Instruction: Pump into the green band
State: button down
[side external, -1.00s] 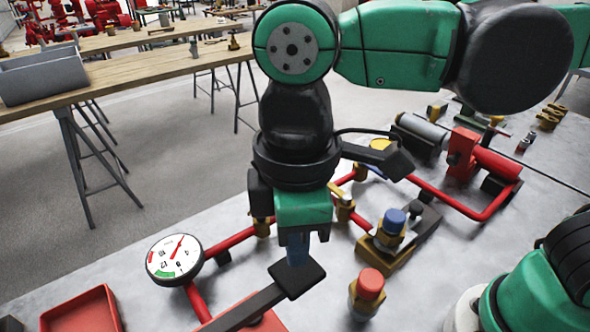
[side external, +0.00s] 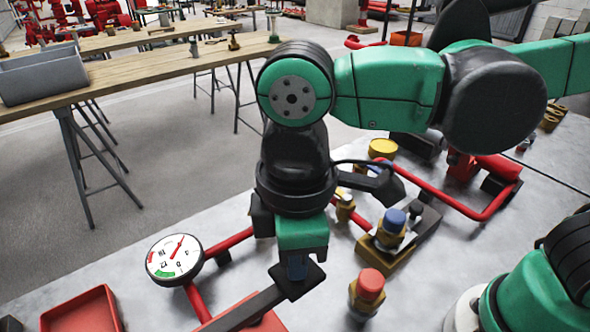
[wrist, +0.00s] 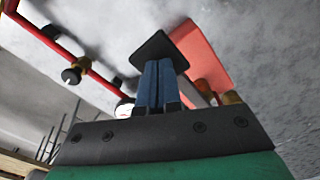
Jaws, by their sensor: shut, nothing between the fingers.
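The round white gauge (side external: 175,258) stands at the left on the red pipe. Its red needle points up and right, away from the green band at the lower part of the dial. The pump lever is a dark bar ending in a black square pad (side external: 312,285); the pad also shows in the wrist view (wrist: 158,46). My gripper (side external: 297,270) is shut and empty, pointing down with its blue fingertips (wrist: 158,64) at the pad's top. I cannot tell whether they touch it. The pump body under the lever is mostly hidden.
A red-capped brass fitting (side external: 368,290) and a blue-capped one (side external: 392,228) stand right of the lever. Red pipes (side external: 228,242) run behind it. A red tray (side external: 85,312) lies at the front left. Bare grey bench shows between tray and gauge.

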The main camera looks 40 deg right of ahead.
jog(key=shift+f, duration=2.5)
jog(key=shift+r, duration=2.75)
jog(key=shift+f, duration=2.7)
jog(key=shift+r, duration=0.1)
jog(key=shift+r, duration=2.6)
jog(key=shift+f, duration=0.15)
